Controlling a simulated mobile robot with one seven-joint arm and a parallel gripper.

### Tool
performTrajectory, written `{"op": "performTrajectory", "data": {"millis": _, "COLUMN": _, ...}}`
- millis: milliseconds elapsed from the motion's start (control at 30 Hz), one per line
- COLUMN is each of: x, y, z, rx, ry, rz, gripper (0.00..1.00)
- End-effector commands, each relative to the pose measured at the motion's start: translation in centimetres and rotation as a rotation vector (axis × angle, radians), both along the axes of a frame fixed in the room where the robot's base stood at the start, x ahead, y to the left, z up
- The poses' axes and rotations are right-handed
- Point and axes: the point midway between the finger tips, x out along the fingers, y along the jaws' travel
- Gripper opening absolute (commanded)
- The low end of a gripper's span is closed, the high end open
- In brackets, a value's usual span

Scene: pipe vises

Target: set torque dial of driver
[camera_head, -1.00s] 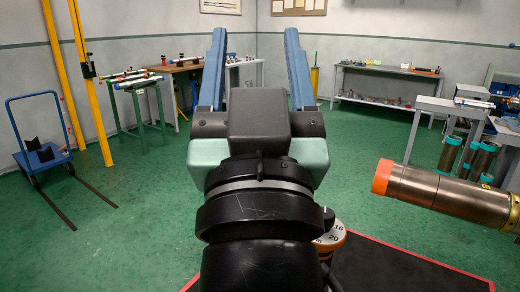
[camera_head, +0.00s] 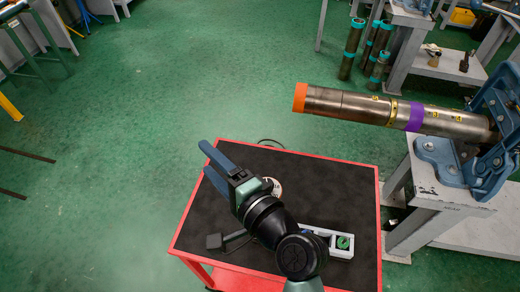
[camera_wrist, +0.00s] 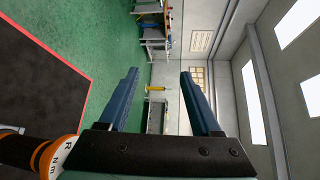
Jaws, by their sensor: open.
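The driver's dial shows as a white ring with dark marks (camera_head: 273,187) on the black-topped cart, right beside my gripper in the head view. In the wrist view the driver (camera_wrist: 42,153) is at the lower left, with an orange band and a white ring lettered "N·m". Most of its body is hidden behind my gripper or out of frame. My gripper (camera_head: 204,158) is open and empty, its blue fingers pointing to the upper left, away from the dial. In the wrist view the open fingers (camera_wrist: 159,73) have only the distant room between them.
A steel pipe (camera_head: 350,103) with an orange end, held in a blue vise (camera_head: 480,160), juts over the cart's far side.

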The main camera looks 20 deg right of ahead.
Motion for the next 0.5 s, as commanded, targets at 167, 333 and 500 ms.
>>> {"op": "performTrajectory", "data": {"millis": 167, "x": -5.3, "y": -4.2, "z": -4.6, "rx": 0.664, "ry": 0.144, "rz": -0.148, "gripper": 0.65}}
{"op": "performTrajectory", "data": {"millis": 333, "x": -9.8, "y": -8.1, "z": -7.5, "rx": 1.162, "ry": 0.172, "rz": -0.287, "gripper": 0.65}}
{"op": "performTrajectory", "data": {"millis": 500, "x": -12.3, "y": -10.0, "z": -8.7, "rx": 1.403, "ry": 0.159, "rz": -0.353, "gripper": 0.65}}
